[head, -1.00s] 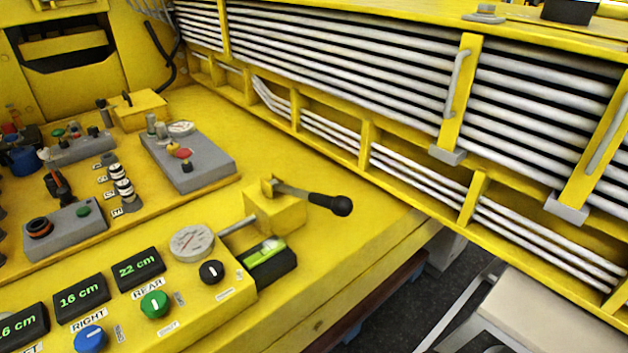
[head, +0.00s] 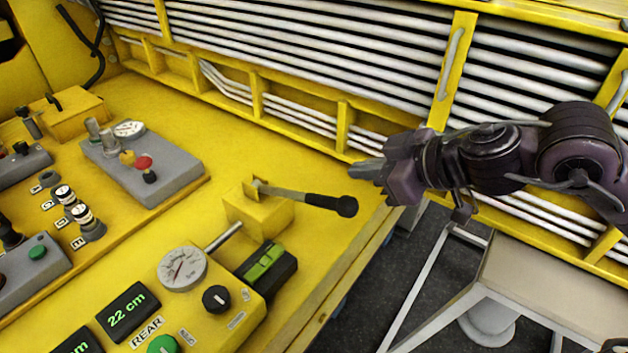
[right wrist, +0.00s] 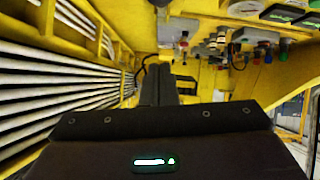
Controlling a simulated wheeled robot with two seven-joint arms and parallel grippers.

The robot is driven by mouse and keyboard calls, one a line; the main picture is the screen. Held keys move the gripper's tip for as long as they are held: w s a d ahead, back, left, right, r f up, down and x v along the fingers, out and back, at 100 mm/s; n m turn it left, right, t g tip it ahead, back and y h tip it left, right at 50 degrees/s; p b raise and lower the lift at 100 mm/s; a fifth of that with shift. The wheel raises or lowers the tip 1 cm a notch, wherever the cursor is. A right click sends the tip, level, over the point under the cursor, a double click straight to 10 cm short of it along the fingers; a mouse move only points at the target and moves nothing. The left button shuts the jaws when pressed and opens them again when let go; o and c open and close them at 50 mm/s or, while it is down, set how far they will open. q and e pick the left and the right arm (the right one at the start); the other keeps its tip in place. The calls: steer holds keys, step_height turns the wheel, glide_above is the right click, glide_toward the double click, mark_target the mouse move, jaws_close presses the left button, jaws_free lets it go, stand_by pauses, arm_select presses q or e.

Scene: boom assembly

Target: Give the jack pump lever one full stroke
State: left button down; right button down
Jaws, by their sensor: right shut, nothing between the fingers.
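The jack pump lever (head: 290,194) is a grey rod with a black grip, in the head view. It comes out of a yellow pump block (head: 258,214) on the console and points right, nearly level, its grip end free. My right gripper (head: 356,171) comes in from the right, just above and beyond the grip in the picture. Its fingers are shut and empty, and it appears apart from the lever. In the right wrist view its dark fingers (right wrist: 158,85) point ahead toward the console; I cannot clearly make out the lever there. My left gripper is not in view.
A round gauge (head: 182,268), a black knob (head: 216,299) and a green level vial (head: 264,262) sit in front of the pump block. A yellow wall of white pipes (head: 300,40) runs behind. A pale seat (head: 550,285) stands right of the console edge.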

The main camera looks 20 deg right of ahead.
steer(key=p, duration=0.4)
glide_above(331, 201)
steer(key=a, duration=0.2)
step_height(331, 201, down, 5)
steer(key=f, duration=0.1)
steer(key=d, duration=0.1)
steer(key=f, duration=0.1)
steer(key=shift+w+d+f, duration=0.15)
steer(key=shift+w+f, duration=0.1)
steer(key=shift+f, duration=0.05)
steer(key=shift+s+d+f, duration=0.25)
steer(key=shift+d+f, duration=0.15)
steer(key=shift+f, duration=0.35)
steer(key=shift+w, duration=0.1)
